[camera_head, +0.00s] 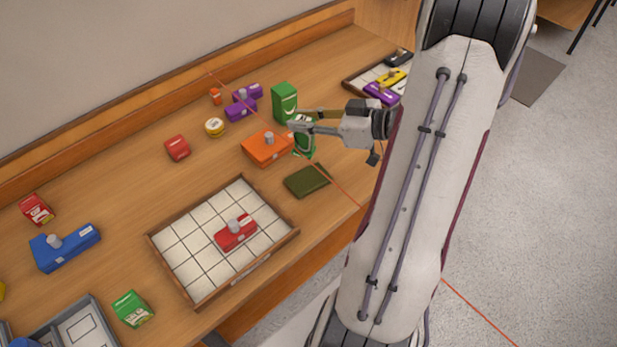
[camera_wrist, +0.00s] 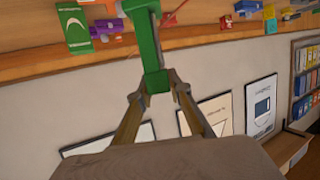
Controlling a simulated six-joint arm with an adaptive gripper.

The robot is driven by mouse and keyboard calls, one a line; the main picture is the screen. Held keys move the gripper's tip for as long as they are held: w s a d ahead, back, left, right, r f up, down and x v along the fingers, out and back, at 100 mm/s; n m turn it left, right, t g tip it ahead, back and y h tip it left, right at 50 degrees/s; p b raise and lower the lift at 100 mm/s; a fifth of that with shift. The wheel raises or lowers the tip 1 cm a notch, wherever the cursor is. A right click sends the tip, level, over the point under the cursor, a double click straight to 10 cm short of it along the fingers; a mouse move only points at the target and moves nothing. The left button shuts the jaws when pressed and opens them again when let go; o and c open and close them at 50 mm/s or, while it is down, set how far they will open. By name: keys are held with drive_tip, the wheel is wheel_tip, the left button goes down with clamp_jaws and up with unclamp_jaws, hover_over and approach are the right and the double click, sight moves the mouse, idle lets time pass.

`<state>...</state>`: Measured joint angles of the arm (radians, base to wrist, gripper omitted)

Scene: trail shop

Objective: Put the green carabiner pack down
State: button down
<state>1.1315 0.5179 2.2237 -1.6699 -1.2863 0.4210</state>
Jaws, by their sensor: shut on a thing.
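The green carabiner pack (camera_head: 305,143) hangs from my gripper (camera_head: 296,119), just right of the orange block. My gripper is shut on it. In the wrist view the pack (camera_wrist: 147,45) stands out between the fingertips (camera_wrist: 158,84), and its outer end reaches past the frame's top. In the head view its upper part is partly hidden by the gripper. I cannot tell whether its lower end touches the table (camera_head: 110,210).
A similar green box (camera_head: 285,98) stands close behind the gripper. An orange block (camera_head: 262,150) is at left, and a dark green flat item (camera_head: 307,181) lies in front. A tiled tray (camera_head: 170,268) holds a red block (camera_head: 236,236). Bare wood lies left of the orange block.

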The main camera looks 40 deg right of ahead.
sight(309, 152)
drive_tip(key=shift+s+d, duration=0.3)
drive_tip(key=shift+s, duration=0.2)
drive_tip(key=shift+f, duration=0.1)
drive_tip(key=shift+f, duration=2.8)
drive_tip(key=shift+f, duration=2.05)
drive_tip(key=shift+f, duration=0.15)
drive_tip(key=c, duration=1.8)
unclamp_jaws()
drive_tip(key=shift+c, duration=0.2)
